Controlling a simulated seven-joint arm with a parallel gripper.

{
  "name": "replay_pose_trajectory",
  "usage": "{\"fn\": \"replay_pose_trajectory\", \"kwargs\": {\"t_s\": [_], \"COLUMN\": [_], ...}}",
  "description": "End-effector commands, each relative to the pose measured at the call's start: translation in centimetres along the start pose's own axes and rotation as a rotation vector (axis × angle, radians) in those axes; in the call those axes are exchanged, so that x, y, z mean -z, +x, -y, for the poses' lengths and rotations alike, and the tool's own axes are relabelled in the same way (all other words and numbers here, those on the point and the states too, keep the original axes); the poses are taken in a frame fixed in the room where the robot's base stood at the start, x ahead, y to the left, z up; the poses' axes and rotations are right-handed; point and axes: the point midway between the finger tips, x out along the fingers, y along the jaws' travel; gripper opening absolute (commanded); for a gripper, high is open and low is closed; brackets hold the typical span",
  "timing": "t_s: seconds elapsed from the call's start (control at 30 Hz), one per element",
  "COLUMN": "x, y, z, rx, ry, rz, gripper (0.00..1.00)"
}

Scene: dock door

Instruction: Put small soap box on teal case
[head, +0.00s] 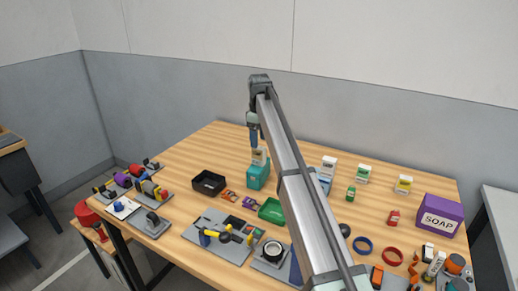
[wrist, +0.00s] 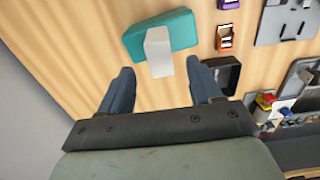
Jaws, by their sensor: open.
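A teal case (head: 257,178) stands on the wooden table left of my arm; it also shows at the top of the wrist view (wrist: 180,26). A small pale box (head: 260,157), likely the small soap box, stands upright on the case; its whitish top and side show in the wrist view (wrist: 158,50). My gripper (head: 254,143) is just above the box, pointing down. In the wrist view my gripper (wrist: 161,66) is open, with the box in line with the gap between its fingers and nothing held. Contact between box and fingers cannot be told.
A black tray (head: 208,182) stands left of the case, and a green tray (head: 271,210) in front. Small cartons (head: 362,173) and a large purple SOAP box (head: 437,215) stand to the right. Tool boards (head: 218,238) line the front. The back left tabletop is clear.

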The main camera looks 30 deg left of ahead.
Motion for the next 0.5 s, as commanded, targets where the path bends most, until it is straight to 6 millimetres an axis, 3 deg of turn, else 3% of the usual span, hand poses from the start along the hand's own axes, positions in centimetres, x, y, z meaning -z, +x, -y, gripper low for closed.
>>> {"fn": "replay_pose_trajectory", "kwargs": {"t_s": [0.2,0.5], "x": [0.1,0.0], "y": [-3.4,-5.0], "z": [-0.1,0.0], "rx": [0.000,0.000], "ry": [0.000,0.000], "rz": [0.000,0.000], "gripper": [0.64,0.64]}}
